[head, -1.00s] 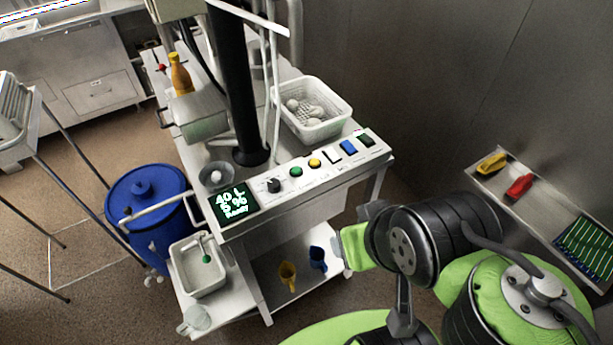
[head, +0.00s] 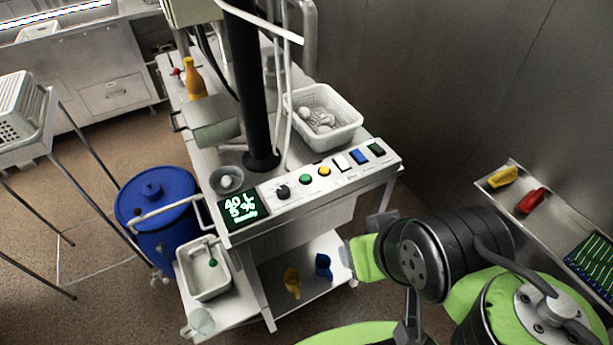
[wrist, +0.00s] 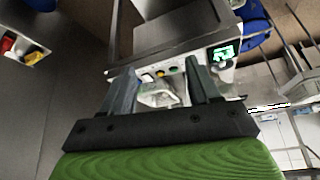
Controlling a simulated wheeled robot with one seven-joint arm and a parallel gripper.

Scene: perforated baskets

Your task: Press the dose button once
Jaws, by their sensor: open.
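The control panel (head: 318,184) runs along the front edge of a white cart. From left to right it has a lit screen (head: 243,207) reading "40 L" and "5 %", a black knob (head: 283,192), a round green button (head: 305,179), a round yellow button (head: 324,171), then white, blue and dark green rectangular switches. The labels are too small to read, so I cannot tell which is the dose button. In the wrist view, my gripper (wrist: 161,76) is open and empty, with its fingers apart and pointing toward the panel, which lies beyond them.
A white basket (head: 325,118) with pale items stands behind the panel, beside a black column (head: 248,90). A blue drum (head: 157,215) is left of the cart. A wall shelf (head: 545,220) holds yellow and red items at right. Floor shows between the cart and my arm.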

